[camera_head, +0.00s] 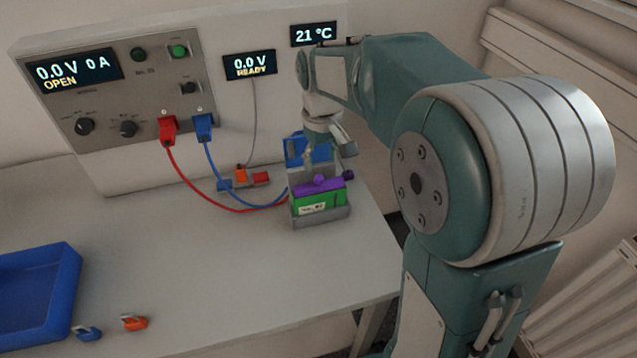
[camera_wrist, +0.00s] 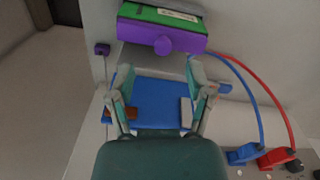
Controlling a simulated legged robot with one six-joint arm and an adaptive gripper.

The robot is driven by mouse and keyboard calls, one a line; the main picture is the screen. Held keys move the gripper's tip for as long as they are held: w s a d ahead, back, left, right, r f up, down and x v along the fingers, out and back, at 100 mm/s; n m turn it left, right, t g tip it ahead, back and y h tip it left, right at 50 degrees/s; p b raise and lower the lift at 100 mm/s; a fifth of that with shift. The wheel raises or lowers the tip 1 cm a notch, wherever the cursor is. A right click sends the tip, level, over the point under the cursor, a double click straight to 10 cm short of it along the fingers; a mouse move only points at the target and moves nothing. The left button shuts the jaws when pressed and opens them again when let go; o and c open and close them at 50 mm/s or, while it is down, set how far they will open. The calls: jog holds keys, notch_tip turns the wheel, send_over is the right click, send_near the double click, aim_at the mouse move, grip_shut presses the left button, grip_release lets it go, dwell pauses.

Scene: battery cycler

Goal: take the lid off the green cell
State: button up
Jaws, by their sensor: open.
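The green cell (camera_head: 318,203) sits in a grey holder (camera_head: 325,222) near the right end of the bench. Its purple lid (camera_head: 332,184) is on top, with a round knob (camera_head: 320,182). In the wrist view the green cell (camera_wrist: 160,14), purple lid (camera_wrist: 135,32) and knob (camera_wrist: 163,45) are at the top. My gripper (camera_head: 335,148) is above and behind the cell in the head view, partly hidden by its own links. In the wrist view my gripper (camera_wrist: 160,78) is open and empty, its fingertips apart from the knob.
A blue object (camera_head: 297,148) stands behind the cell. Red (camera_head: 205,200) and blue (camera_head: 225,175) leads run from the cycler panel (camera_head: 125,85) to beside the cell. A small purple piece (camera_head: 348,174) is at the right. A blue tray (camera_head: 68,262) and two clips lie front left.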

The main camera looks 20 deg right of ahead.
aim_at(319, 177)
jog(key=f, duration=0.5)
jog(key=shift+a+f, duration=0.2)
jog(key=shift+f, duration=0.05)
grip_shut()
